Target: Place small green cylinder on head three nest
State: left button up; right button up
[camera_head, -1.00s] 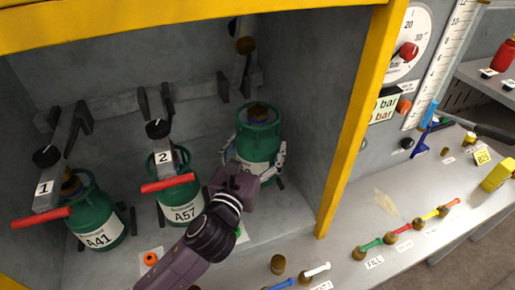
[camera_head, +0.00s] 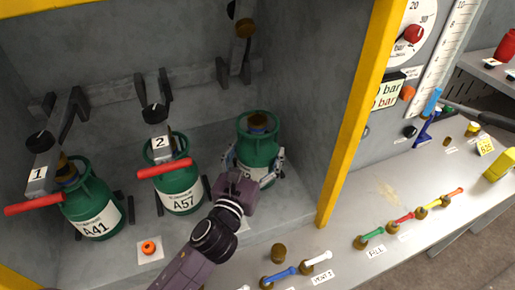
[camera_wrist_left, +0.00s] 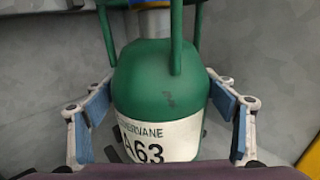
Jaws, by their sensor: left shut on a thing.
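The small green cylinder (camera_head: 258,145), labelled A63, is upright inside the grey cabinet at the right. It also shows in the left wrist view (camera_wrist_left: 160,85). My left gripper (camera_head: 254,166) is shut on its body, with one finger on either side. Head three (camera_head: 244,42) is on the back wall above the cylinder, with a clear gap between them. The cylinder and gripper hide the nest beneath, and I cannot tell whether the cylinder's base touches the shelf. My right gripper is not in view.
Cylinders A57 (camera_head: 178,188) and A41 (camera_head: 88,208) stand to the left, with red levers (camera_head: 164,169) in front of them. A yellow post (camera_head: 362,110) and the cabinet side wall bound the right. An orange knob (camera_head: 149,247) lies on the shelf front.

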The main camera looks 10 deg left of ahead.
pick_arm(q)
jog(key=o, duration=1.6)
jog(key=shift+f, duration=0.1)
jog(key=o, duration=0.5)
jog(key=shift+s, duration=0.1)
jog(key=shift+c, duration=0.2)
jog(key=s, duration=0.7)
jog(key=s+a+b, duration=0.1)
jog(key=s, duration=0.2)
jog(key=shift+s, duration=0.35)
jog(key=shift+s+a, duration=0.15)
jog(key=shift+s, duration=0.5)
